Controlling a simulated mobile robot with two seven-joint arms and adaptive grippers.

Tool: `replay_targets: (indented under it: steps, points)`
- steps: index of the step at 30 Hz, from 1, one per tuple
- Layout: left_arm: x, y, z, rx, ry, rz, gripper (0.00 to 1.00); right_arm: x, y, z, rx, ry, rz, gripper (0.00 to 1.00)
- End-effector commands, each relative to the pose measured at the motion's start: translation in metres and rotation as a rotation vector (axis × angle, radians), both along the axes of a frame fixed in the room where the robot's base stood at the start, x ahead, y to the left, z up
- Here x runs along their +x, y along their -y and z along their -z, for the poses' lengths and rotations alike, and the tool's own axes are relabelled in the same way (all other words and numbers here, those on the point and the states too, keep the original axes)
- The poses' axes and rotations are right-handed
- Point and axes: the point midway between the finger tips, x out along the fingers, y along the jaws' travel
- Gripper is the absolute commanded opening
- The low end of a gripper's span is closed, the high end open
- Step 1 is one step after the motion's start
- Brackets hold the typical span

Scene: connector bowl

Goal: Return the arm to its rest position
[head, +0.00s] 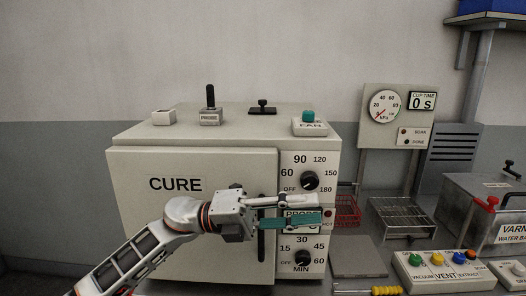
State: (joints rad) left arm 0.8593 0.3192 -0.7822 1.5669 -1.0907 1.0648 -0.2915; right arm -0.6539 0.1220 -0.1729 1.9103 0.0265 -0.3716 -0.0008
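My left gripper (318,209) reaches in from the lower left in front of the cure oven (190,161). Its fingers point right, one pale and one teal, across the oven's handle and control panel. The fingers look apart, with part of the probe display (302,214) showing between them, and I see nothing held. My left arm (150,245) stretches across the lower part of the oven door. The gripper hides part of the door handle (262,245) and of the display. My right gripper is not in view.
On the oven top are a probe plug (210,117), a black knob (262,108) and a fan switch (309,124). To the right are a red basket (346,211), a wire rack (402,214), a gauge panel (396,120), a vent button box (443,270) and a varnish water bath (485,207).

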Motion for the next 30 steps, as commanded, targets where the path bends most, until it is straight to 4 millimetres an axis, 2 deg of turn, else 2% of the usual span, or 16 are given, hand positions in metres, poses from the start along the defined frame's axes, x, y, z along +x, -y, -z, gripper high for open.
replay_targets:
  steps: [4,8,14,17,20,21,23,24,26,30]
  points:
    - [0.016,-0.013,0.023,-0.176,-0.229,-0.120,0.32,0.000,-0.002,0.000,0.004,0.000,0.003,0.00]
    - [0.036,-0.036,0.054,-0.305,-0.440,-0.247,0.32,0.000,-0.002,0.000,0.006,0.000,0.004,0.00]
    - [0.059,-0.084,0.126,-0.457,-0.767,-0.459,0.32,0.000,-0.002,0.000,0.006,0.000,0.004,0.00]
    - [0.063,-0.112,0.173,-0.512,-0.931,-0.573,0.32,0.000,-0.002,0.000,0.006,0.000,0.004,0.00]
    - [0.057,-0.143,0.230,-0.558,-1.110,-0.697,0.32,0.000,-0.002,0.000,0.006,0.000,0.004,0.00]
    - [0.052,-0.155,0.255,-0.573,-1.183,-0.749,0.32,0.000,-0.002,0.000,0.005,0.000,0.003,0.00]
    - [0.041,-0.174,0.290,-0.591,-1.285,-0.823,0.32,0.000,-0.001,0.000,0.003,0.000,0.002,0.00]
    - [0.032,-0.186,0.314,-0.598,-1.352,-0.872,0.32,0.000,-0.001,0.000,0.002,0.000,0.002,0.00]
    - [0.015,-0.203,0.348,-0.608,-1.449,-0.944,0.32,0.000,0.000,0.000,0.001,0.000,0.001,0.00]
    - [-0.035,-0.239,0.423,-0.614,-1.662,-1.104,0.32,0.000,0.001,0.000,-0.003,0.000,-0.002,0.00]
